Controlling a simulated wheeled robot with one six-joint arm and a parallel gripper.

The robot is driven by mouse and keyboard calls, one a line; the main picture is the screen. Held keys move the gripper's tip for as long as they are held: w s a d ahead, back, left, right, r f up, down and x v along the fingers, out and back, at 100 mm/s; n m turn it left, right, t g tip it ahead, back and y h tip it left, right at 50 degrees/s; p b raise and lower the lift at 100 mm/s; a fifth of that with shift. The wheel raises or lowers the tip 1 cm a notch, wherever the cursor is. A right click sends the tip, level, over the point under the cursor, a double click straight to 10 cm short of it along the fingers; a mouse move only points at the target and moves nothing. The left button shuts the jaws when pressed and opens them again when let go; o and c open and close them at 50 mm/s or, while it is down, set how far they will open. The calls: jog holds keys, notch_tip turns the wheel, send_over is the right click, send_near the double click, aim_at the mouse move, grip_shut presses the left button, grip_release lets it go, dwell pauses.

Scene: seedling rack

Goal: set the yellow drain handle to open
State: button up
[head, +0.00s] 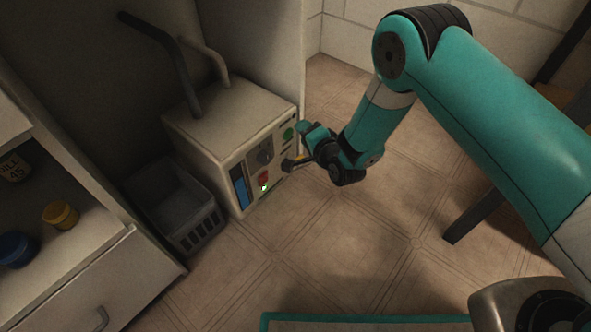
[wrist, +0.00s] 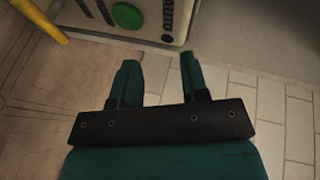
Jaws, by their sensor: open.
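The yellow drain handle (head: 301,159) sticks out low on the right part of the box's front panel in the head view, partly hidden by my arm. In the wrist view, the yellow handle (wrist: 40,20) is a bar at the top left corner, cut off by the frame edge. My gripper (head: 304,129) is close to the panel, above the handle and near the round green button. In the wrist view, my gripper (wrist: 157,65) is open and empty, with the handle outside its fingers to the left. Any open or shut marking by the handle is unreadable.
The cream box (head: 205,120) carries a dial, a red switch (head: 263,178) with a lit green light, a blue window and the green button (wrist: 127,15). Two pipes rise from its top. A grey basket (head: 175,205) stands left of it.

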jog(key=s+d+f+m+t+b, duration=0.1)
jog(key=s+f, duration=0.3)
jog(key=f, duration=0.2)
jog(key=s+d+f+m+t+y+b, duration=0.1)
jog(key=s+d+f+t, duration=0.1)
jog(key=s+f, duration=0.2)
jog(key=s+d+f+m+t+y+b, duration=0.1)
jog(key=s+f, duration=0.3)
jog(key=f, duration=0.5)
jog(key=shift+d+m+t+b, duration=0.4)
jog(key=shift+d+m+b, duration=0.1)
jog(key=shift+d, duration=0.1)
jog(key=b+x, duration=0.2)
jog(key=b, duration=0.1)
jog(key=b+x, duration=0.1)
jog(key=b, duration=0.1)
jog(key=shift+f, duration=0.35)
jog(key=b+x, duration=0.2)
jog(key=x, duration=0.2)
jog(key=b+x, duration=0.3)
jog(key=x, duration=0.2)
jog(key=b+x, duration=0.2)
jog(key=x, duration=0.3)
jog(key=shift+w+r+b, duration=0.15)
jog(key=shift+r+b, duration=0.15)
jog(key=shift+r, duration=0.1)
jog(key=shift+c, duration=0.2)
grip_shut()
